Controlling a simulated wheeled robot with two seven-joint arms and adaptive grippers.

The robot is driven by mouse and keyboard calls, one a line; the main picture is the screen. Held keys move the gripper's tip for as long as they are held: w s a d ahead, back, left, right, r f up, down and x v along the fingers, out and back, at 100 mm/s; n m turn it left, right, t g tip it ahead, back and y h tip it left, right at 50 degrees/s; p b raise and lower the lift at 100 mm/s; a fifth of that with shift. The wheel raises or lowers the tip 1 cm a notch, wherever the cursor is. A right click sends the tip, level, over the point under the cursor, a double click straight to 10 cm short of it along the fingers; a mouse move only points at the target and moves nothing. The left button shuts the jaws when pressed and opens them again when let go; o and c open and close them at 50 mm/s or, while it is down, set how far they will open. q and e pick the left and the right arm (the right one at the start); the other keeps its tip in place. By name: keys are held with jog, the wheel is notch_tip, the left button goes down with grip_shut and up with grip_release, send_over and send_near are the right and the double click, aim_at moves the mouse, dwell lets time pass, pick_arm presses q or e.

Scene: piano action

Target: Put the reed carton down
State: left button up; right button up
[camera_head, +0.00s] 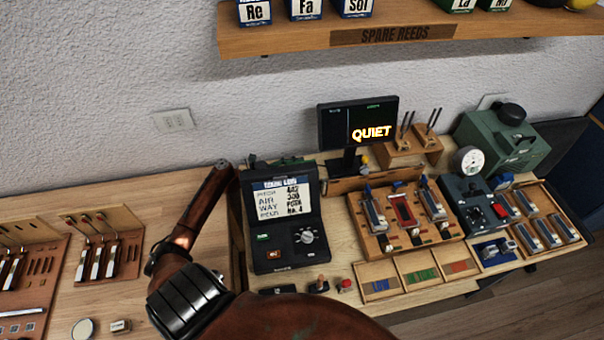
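Several reed cartons with white note labels stand on the wooden shelf marked SPARE REEDS (393,34) at the top. They include the Re carton (255,12), the Fa carton (305,9) and the Sol carton (355,7). To the right stand the La carton (459,4) and another carton (495,4), their tops cut off by the frame. A wide gap lies between Sol and La. I cannot tell which carton the task means. One of my reddish-brown arms crosses the lower left. I see no gripper fingers, and no carton in a hand.
A dark tuning console (281,215) stands on the wooden bench behind my arm. A monitor (357,122) reads QUIET. Reed blocks in a wooden stand (405,213), shallow trays (420,268) and a green machine (500,140) fill the right.

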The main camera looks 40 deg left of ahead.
pick_arm(q)
jog(key=c, duration=1)
jog(key=shift+c, duration=0.3)
jog(key=shift+r, duration=0.1)
